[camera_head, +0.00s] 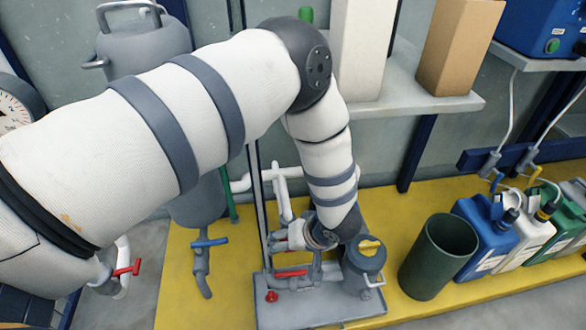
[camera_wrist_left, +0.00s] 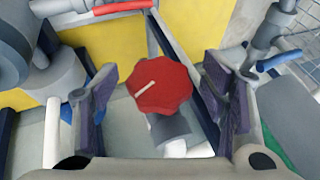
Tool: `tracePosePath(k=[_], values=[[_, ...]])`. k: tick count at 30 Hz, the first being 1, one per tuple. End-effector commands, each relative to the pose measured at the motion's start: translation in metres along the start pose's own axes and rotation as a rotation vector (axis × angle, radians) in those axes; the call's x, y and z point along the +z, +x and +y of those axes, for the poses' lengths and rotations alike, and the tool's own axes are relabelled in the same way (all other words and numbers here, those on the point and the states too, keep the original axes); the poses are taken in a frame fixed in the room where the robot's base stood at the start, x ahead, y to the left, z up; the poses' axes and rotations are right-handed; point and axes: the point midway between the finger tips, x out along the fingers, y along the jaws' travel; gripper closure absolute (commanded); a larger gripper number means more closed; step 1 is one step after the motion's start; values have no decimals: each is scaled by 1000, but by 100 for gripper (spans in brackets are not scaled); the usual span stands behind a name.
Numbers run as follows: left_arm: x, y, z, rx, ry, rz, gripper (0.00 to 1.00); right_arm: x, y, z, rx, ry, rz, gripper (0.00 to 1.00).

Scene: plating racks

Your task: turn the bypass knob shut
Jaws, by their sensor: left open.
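A red, lobed knob (camera_wrist_left: 160,88) with a white pointer mark faces the camera in the left wrist view, on a grey stem. The mark is slanted, its right end higher. My left gripper (camera_wrist_left: 163,78) is open, with one dark finger pad on each side of the knob and visible gaps between. I cannot tell how deep the knob sits between the fingers. In the head view my left arm reaches down over the pipework, and its fingers are largely hidden. My right gripper is in neither view.
A red lever (camera_wrist_left: 120,8) lies above the knob in the wrist view; a blue lever (camera_wrist_left: 278,60) is at the right. In the head view, a dark green bin (camera_head: 418,275) and several jugs stand right of the pump skid. A blue-handled valve (camera_head: 209,242) is left.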

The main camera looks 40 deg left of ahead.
Motion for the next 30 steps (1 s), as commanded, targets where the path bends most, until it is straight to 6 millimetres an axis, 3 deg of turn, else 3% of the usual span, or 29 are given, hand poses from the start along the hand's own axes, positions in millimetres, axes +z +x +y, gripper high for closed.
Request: tracePosePath(k=[7,13,22,30], values=[[0,1,0,1,0,0,35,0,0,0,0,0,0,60],[0,1,0,1,0,0,81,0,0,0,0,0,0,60],[-1,-1,-1,27,-11,0,82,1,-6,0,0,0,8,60],[-2,-6,-3,172,-69,-1,82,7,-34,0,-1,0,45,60]])
